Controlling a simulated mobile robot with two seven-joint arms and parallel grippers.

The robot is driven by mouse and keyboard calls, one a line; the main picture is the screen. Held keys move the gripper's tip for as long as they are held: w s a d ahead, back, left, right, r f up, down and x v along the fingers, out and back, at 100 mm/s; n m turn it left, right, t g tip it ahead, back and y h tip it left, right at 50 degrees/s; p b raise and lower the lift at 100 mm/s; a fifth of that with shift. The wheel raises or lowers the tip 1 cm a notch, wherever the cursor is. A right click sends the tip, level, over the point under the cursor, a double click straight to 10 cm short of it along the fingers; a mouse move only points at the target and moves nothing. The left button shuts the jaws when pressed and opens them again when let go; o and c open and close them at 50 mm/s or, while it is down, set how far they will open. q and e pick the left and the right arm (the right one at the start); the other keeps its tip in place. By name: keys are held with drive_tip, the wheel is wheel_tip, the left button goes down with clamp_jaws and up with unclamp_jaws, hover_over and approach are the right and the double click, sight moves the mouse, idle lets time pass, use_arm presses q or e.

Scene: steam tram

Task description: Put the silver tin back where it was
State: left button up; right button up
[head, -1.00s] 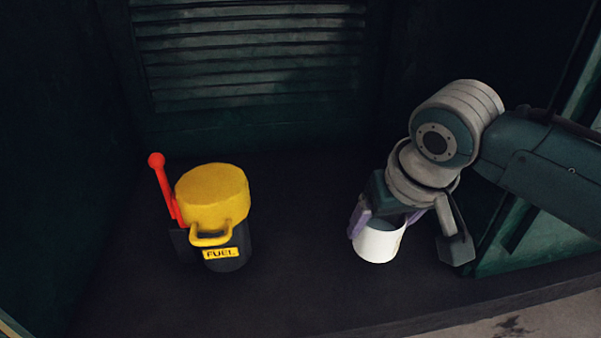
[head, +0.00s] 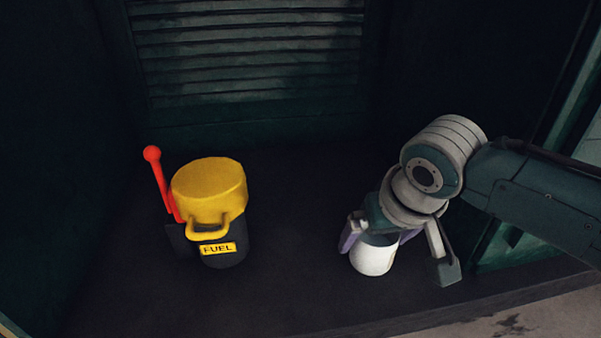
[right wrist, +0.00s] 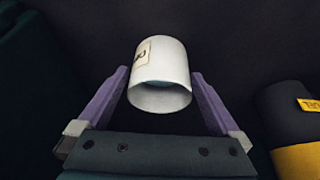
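The silver tin (head: 372,259), a pale open-topped cylinder, is at the right of the dark floor in the head view. In the right wrist view the tin (right wrist: 160,72) shows its open mouth and part of a label. My right gripper (head: 378,240) is over the tin from above, its purple fingers along two opposite sides. In the right wrist view the gripper (right wrist: 159,78) has its fingertips close against the tin's sides, and it looks shut on it. I cannot tell whether the tin's base touches the floor. My left gripper is not in view.
A black fuel can with a yellow top (head: 209,190) stands to the left, with a red-knobbed lever (head: 160,180) beside it. A slatted panel (head: 250,50) is behind. The dark floor (head: 295,230) between can and tin is clear; its front edge is below.

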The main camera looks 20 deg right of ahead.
drive_tip(key=shift+r, duration=0.4)
drive_tip(key=p+v, duration=0.4)
drive_tip(key=v, duration=0.7)
drive_tip(key=s+a+n, duration=0.2)
drive_tip(key=s, duration=0.6)
drive_tip(key=s+a+n+y, duration=0.1)
drive_tip(key=s+a+n, duration=0.1)
drive_tip(key=s, duration=0.7)
drive_tip(key=shift+a+n+g, duration=0.4)
drive_tip(key=shift+a, duration=0.15)
wheel_tip(320, 180, up, 36)
drive_tip(key=p, duration=3.6)
drive_tip(key=shift+r, duration=0.15)
